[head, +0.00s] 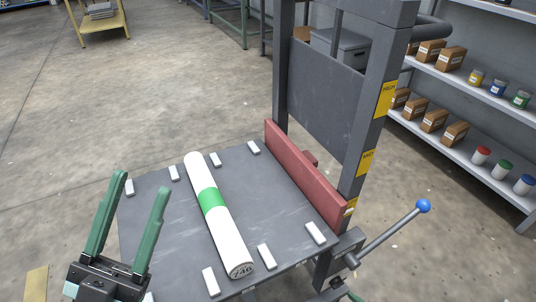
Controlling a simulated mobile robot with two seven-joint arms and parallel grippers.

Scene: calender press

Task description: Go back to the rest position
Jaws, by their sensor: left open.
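My left gripper (142,209) is at the lower left of the head view, its two green fingers apart and nothing between them. It is over the left edge of the grey press table (160,238). A white roll with a green band (212,200) and a number on its near end lies on the table, to the right of the gripper and apart from it.
Small white blocks (215,160) sit around the roll. A dark red bar (300,172) and the upright press frame (366,130) stand at the table's right. A blue-knobbed lever (424,206) sticks out right. Shelves (480,85) with boxes and cans stand behind. Floor at left is clear.

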